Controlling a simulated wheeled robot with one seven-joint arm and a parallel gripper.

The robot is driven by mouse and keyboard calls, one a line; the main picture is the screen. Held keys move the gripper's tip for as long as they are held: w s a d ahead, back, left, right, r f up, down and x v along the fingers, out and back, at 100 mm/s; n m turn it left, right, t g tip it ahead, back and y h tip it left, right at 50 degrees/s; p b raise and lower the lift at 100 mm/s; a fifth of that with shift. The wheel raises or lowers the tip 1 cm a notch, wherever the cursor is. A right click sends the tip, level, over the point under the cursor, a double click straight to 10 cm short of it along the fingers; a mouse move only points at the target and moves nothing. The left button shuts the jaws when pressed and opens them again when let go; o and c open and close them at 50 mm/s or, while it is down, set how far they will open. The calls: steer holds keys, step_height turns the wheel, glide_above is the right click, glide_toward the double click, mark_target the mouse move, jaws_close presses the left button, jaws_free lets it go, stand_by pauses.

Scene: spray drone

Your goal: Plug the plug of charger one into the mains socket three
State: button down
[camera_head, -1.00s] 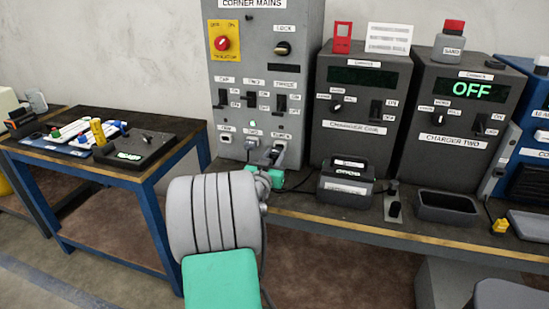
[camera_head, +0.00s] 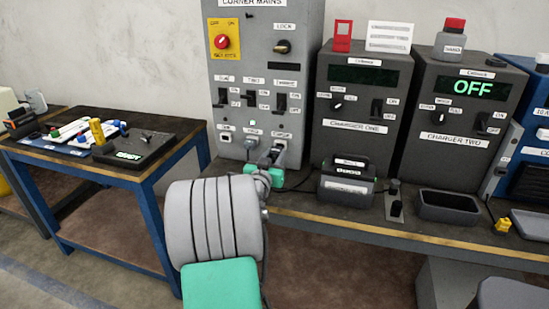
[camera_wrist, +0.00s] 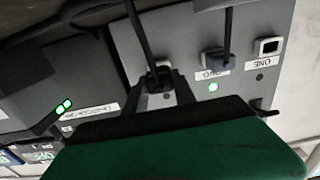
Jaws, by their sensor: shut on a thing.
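The corner mains box (camera_head: 262,60) stands at the back of the bench with a row of sockets low on its front. My gripper (camera_head: 271,158) is at the rightmost socket, three, shut on a dark plug. The wrist view, which is upside down, shows this plug (camera_wrist: 158,78) between the fingers (camera_wrist: 160,88), with its cable running up. The plug is at the socket face; the fingers hide how deep it sits. Charger one (camera_head: 361,108) stands to the right with a dark display.
In the wrist view, socket two holds another plug (camera_wrist: 215,61) with a lit green lamp beside it; socket one (camera_wrist: 268,46) is empty. Charger two (camera_head: 463,115) shows OFF. A labelled dark case (camera_head: 347,182) and an open tray (camera_head: 447,207) stand on the bench to the right.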

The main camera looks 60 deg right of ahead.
mark_target(274, 156)
steer(key=shift+w+d, duration=0.2)
steer(key=shift+d, duration=1.2)
steer(key=c, duration=0.9)
jaws_free()
steer(key=shift+c, duration=0.2)
steer(key=shift+a, duration=0.1)
steer(key=a, duration=0.5)
steer(key=s+a, duration=0.1)
steer(key=a, duration=0.1)
steer(key=shift+a+b, duration=0.35)
